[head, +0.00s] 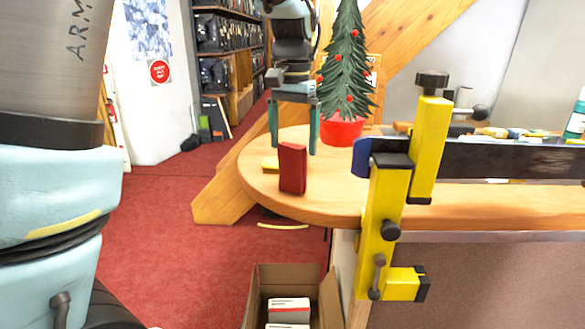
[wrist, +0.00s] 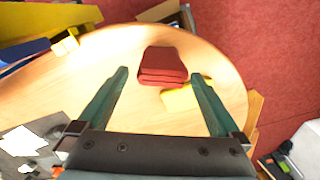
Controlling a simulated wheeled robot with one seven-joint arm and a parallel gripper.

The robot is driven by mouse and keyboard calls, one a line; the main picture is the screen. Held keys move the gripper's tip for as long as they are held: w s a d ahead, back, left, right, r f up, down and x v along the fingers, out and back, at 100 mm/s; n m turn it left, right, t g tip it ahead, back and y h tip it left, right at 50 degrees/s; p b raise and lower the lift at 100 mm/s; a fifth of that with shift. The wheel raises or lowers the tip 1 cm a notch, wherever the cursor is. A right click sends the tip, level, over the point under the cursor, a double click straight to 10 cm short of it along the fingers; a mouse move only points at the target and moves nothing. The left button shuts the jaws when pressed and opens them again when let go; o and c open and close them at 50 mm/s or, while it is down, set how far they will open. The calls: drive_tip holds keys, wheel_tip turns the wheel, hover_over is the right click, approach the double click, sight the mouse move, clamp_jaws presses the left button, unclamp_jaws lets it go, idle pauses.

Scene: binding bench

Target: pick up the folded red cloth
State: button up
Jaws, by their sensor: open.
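The folded red cloth (head: 292,168) stands as a small upright block near the front left edge of the round wooden table (head: 325,205). It also shows in the wrist view (wrist: 163,66), ahead of my gripper and between the lines of its fingers. My gripper (head: 294,148) is open and empty, pointing down above the table behind the cloth. In the wrist view its two green fingers (wrist: 160,75) are spread wide. The cloth looks apart from both fingers, though the exact gap cannot be told. A yellow item (head: 270,165) lies beside the cloth, partly hidden behind it in the head view.
A small Christmas tree in a red pot (head: 343,130) stands right of my gripper. A yellow clamp (head: 385,220) with a dark bar blocks the table's right side. An open cardboard box (head: 255,300) stands below the table edge. Red carpet lies free at left.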

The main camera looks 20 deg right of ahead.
sight(293, 161)
drive_tip(key=shift+f+p, duration=0.8)
drive_tip(key=shift+f, duration=1.95)
drive_tip(key=shift+c, duration=0.4)
drive_tip(key=c, duration=1.2)
drive_tip(key=shift+o, duration=0.2)
wheel_tip(293, 161, up, 10)
drive_tip(key=shift+w+r+b, duration=0.1)
drive_tip(key=shift+b, duration=0.75)
drive_tip(key=o, duration=0.9)
drive_tip(key=c, duration=0.6)
drive_tip(key=shift+a, duration=0.1)
